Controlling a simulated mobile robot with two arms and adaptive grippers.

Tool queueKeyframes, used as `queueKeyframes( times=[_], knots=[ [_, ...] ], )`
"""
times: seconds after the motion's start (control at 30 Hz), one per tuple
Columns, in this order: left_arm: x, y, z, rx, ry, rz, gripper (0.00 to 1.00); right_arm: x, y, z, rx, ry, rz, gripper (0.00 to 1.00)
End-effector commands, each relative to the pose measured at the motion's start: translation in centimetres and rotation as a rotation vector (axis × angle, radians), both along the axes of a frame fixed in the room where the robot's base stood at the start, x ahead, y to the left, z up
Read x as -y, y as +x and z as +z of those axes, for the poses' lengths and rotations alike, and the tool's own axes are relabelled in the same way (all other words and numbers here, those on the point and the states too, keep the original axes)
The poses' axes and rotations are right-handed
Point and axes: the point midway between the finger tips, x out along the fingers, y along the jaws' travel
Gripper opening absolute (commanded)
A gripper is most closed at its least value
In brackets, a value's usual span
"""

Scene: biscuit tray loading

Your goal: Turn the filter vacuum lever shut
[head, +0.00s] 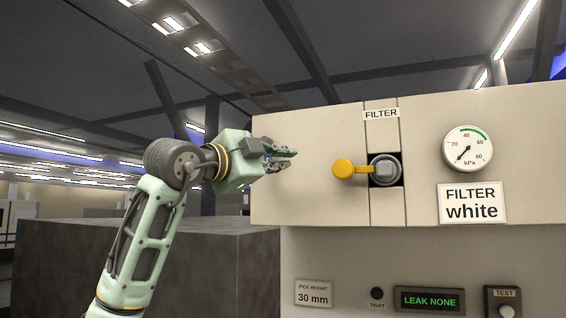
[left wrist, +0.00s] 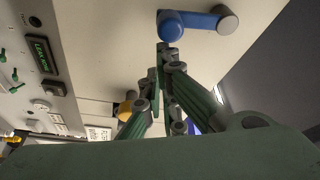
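The filter lever has a yellow handle (head: 350,168) that points left, level, from a grey hub (head: 384,171) below the FILTER label (head: 381,114). My left gripper (head: 291,156) is to the left of the handle, apart from it, in front of the cream panel. In the left wrist view its fingers (left wrist: 163,62) come together at the tips and look shut, with nothing seen between them. The yellow handle (left wrist: 126,106) shows there partly behind the fingers. My right gripper is not in view.
A blue lever (left wrist: 190,22) with a grey end lies just beyond my fingertips in the left wrist view. A round kPa gauge (head: 467,148) has its needle at lower left, above a "FILTER white" sign (head: 471,203). A green display (head: 429,300) reads LEAK NONE.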

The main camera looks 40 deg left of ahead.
Motion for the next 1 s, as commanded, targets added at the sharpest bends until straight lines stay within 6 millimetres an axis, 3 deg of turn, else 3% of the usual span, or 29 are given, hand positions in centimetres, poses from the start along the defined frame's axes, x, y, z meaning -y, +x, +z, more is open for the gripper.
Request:
queueKeyframes(
  times=[0.3,1.0],
  knots=[
    [-1.3,-0.2,-0.9,-0.016,0.052,0.006,0.00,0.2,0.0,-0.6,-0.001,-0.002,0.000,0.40],
    [-1.5,-0.3,-0.8,-0.013,0.052,0.005,0.00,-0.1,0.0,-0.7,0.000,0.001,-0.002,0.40]
  ],
)
